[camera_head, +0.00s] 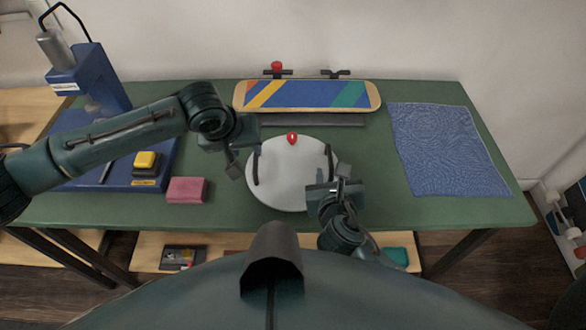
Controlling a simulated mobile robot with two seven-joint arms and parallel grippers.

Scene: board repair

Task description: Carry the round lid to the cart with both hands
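The round lid (291,185) is a pale grey disc lying on the green table in the middle of the head view. It has a dark handle on its left side (255,166), another on its right side (329,160), and a small red knob (292,138) near its far edge. My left gripper (236,168) is just left of the lid, near the left handle. My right gripper (340,186) is over the lid's right edge, close to the right handle. I cannot tell whether either gripper is open or holds a handle. No cart can be made out for certain.
A striped board (307,96) lies behind the lid. A blue cloth (447,150) covers the table's right part. A pink block (187,190) and a blue press (95,80) with a yellow button (146,161) are at left. A pale rack (560,220) stands on the floor at far right.

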